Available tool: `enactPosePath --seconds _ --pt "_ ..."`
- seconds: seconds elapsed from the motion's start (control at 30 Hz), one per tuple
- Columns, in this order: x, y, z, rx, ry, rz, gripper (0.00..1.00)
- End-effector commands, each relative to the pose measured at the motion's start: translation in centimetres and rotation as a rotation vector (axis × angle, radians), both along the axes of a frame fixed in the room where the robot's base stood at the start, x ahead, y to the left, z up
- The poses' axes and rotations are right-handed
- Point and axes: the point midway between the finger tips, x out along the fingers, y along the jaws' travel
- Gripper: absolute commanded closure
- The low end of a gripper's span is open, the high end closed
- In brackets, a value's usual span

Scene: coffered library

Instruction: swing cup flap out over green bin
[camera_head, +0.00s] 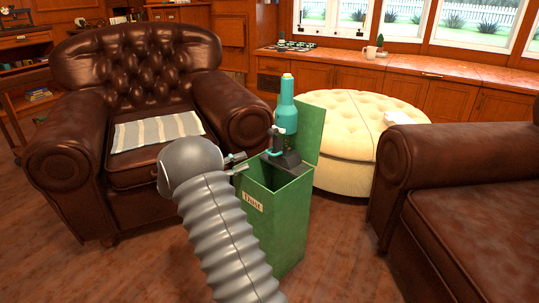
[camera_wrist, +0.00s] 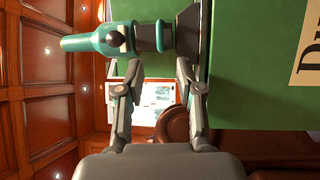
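A teal hand vacuum with a cream tip (camera_head: 286,116) stands upright at the bin's mouth, with a dark cup end (camera_head: 283,157) low over the opening. In the wrist view the teal body (camera_wrist: 120,40) lies sideways, with its dark flared end (camera_wrist: 203,30) against the green. The cup flap cannot be made out clearly. The green bin (camera_head: 274,228), labelled "Dust", has its lid raised at the back; it also fills the right of the wrist view (camera_wrist: 255,85). My gripper (camera_head: 240,163) is left of the vacuum, fingers apart and seemingly empty. The wrist view shows the fingers (camera_wrist: 158,68) spread close to the vacuum.
A brown leather armchair (camera_head: 150,65) with a striped cloth (camera_head: 157,131) stands behind left. A cream tufted ottoman (camera_head: 345,150) is behind the bin. Another leather seat (camera_head: 470,215) is at right. Wooden floor (camera_head: 340,270) shows in front of the bin's right side.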

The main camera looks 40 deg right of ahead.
Motion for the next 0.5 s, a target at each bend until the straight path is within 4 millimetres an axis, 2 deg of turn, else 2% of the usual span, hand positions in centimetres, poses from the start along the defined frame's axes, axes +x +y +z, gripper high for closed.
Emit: enactPosePath --seconds 0.03,0.3,0.5 --pt "-0.4 -1.1 0.1 -0.001 0.0 -0.003 0.63" --pt "-1.8 -5.8 0.8 0.001 -0.001 -0.003 0.63" --pt "-2.5 -8.4 1.1 0.002 0.001 -0.002 0.63"
